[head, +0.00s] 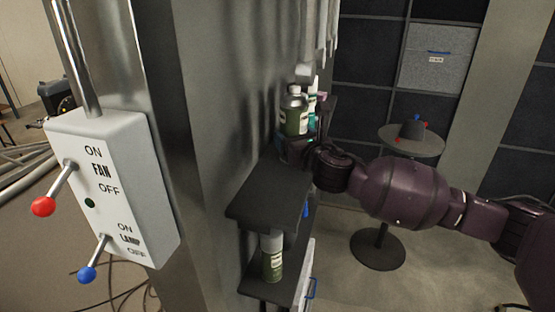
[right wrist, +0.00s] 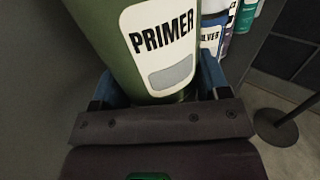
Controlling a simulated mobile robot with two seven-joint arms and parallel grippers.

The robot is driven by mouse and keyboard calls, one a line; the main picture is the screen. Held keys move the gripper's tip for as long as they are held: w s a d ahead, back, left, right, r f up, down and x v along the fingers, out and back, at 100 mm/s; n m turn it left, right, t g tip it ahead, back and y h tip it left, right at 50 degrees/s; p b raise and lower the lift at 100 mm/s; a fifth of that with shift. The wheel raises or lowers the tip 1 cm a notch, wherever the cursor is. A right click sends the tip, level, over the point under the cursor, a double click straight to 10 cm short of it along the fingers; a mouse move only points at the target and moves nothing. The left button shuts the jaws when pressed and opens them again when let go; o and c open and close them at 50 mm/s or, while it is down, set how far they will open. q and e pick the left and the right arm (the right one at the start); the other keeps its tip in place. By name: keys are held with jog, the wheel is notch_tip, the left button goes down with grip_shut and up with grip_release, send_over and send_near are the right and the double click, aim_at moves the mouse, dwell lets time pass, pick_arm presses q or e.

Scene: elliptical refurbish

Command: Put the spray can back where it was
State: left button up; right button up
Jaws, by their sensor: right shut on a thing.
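A green spray can (head: 293,112) with a pale label stands upright at the far end of the dark upper shelf (head: 268,190). In the right wrist view the can (right wrist: 100,40) fills the jaws, and its label reads PRIMER. My right gripper (head: 293,145) is shut around its lower part, with the arm reaching in from the right. I cannot tell whether the can's base touches the shelf. Another green can with a grey cap (head: 272,258) stands on the lower shelf. My left gripper is not in view.
Other bottles (head: 313,108) stand close behind the held can; one label (right wrist: 209,38) there partly reads SILVER. A grey column borders the shelf on the left, carrying a switch box (head: 115,185) with red and blue levers. A round table (head: 412,140) stands behind my arm. The upper shelf's near part is bare.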

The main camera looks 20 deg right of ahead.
jog(key=a+f, duration=0.1)
jog(key=f, duration=0.1)
jog(key=w+a+f, duration=0.1)
jog(key=f, duration=0.1)
jog(key=w+a+f+b, duration=0.1)
jog(key=f, duration=0.1)
jog(key=shift+a+f, duration=0.1)
jog(key=shift+w+a+f, duration=0.1)
jog(key=shift+w+f, duration=0.05)
jog(key=shift+f, duration=0.2)
jog(key=shift+f, duration=0.1)
jog(key=o, duration=1)
jog(key=shift+f, duration=0.1)
jog(key=o, duration=0.4)
